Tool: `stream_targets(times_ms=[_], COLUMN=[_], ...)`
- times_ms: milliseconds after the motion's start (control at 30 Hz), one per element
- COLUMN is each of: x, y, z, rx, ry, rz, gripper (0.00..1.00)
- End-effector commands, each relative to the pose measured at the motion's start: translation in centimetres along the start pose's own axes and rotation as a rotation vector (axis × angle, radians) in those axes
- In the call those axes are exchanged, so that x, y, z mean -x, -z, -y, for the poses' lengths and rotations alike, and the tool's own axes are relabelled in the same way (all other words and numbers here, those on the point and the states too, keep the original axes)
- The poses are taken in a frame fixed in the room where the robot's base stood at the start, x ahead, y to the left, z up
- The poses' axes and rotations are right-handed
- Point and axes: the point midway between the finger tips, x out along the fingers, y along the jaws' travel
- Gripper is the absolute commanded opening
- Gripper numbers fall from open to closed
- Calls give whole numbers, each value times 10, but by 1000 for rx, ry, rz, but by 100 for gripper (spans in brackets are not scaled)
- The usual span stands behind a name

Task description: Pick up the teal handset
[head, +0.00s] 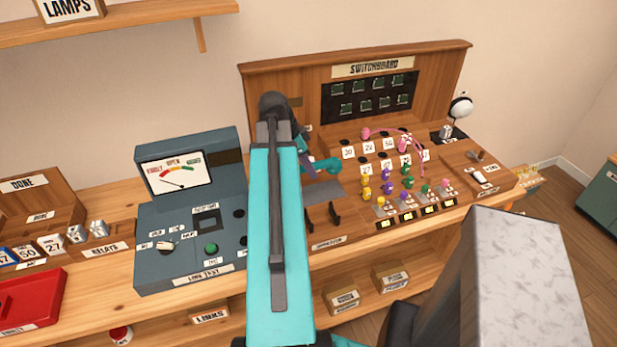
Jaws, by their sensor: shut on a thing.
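The teal handset (326,166) shows in the head view just right of my arm, above the front of the wooden switchboard. Only part of it is visible; the rest is behind my arm. My gripper (308,163) is at its left end, shut on it, with the fingers small and partly hidden by the arm. The handset appears raised above the dark cradle hooks (335,214), with a gap between them.
The switchboard (258,90) has several coloured plugs and number cards right of the handset. A grey line-test box (150,265) stands left of my arm. A small lamp (460,107) is at the right. A red tray (30,300) lies far left.

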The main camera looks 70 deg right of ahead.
Motion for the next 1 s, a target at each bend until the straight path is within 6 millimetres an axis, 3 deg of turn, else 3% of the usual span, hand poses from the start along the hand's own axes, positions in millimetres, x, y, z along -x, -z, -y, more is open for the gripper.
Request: stream_targets(times_ms=[300, 1000], x=[14, 14], y=[6, 5], z=[0, 0], rx=[0, 1], ry=[1, 0], rz=[-1, 0], gripper=[0, 0])
